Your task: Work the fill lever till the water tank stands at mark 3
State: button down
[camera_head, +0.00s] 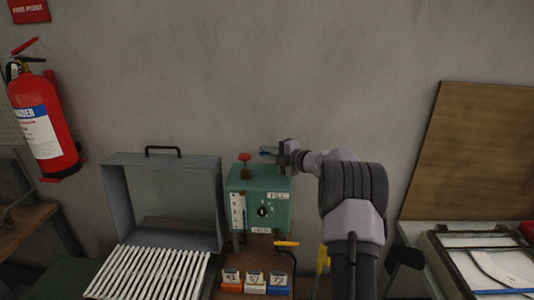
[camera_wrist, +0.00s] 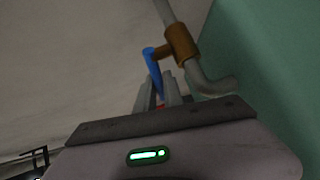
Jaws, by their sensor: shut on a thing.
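The teal water tank unit (camera_head: 277,182) stands against the wall in the middle of the head view, with a "FILL" label (camera_head: 278,196) at its upper right. A white gauge strip (camera_head: 238,211) is on its front left; its water level is too small to read. The blue fill lever (camera_head: 265,153) shows above the tank's back right. In the wrist view the blue lever (camera_wrist: 152,62) joins a brass valve body (camera_wrist: 181,43) on a grey pipe. My gripper (camera_head: 278,153) is shut on the lever; its fingers (camera_wrist: 158,95) hide the lever's end.
A red knob (camera_head: 245,157) stands on the tank's top and a black dial (camera_head: 262,211) is on its front. A yellow-handled lever (camera_head: 287,243) is below. An open grey box (camera_head: 190,169) and white slatted rack (camera_head: 150,272) stand left. The wall is close behind.

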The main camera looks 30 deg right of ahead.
jog(key=m+h+b, duration=0.1)
jog(key=b, duration=0.1)
jog(key=h+b, duration=0.1)
jog(key=b, duration=0.1)
jog(key=shift+w+f+m, duration=0.35)
jog(key=shift+w+m, duration=0.05)
jog(key=m+h+b, duration=0.1)
jog(key=b, duration=0.1)
jog(key=w+m+h+b, duration=0.1)
jog(key=h+b, duration=0.1)
jog(key=shift+d+f+h, duration=0.1)
jog(key=shift+d+h, duration=0.1)
jog(key=shift+h, duration=0.1)
jog(key=shift+w+d+r+m+h+b, duration=0.15)
jog(key=shift+m+h+b, duration=0.25)
jog(key=shift+b, duration=0.25)
jog(key=shift+s+d+r+m+h+b, duration=0.1)
jog(key=shift+m+h+b, duration=0.2)
jog(key=shift+h+b, duration=0.25)
jog(key=shift+r, duration=0.25)
jog(key=c, duration=1.7)
grip_release()
jog(key=shift+w, duration=0.1)
jog(key=shift+c, duration=0.2)
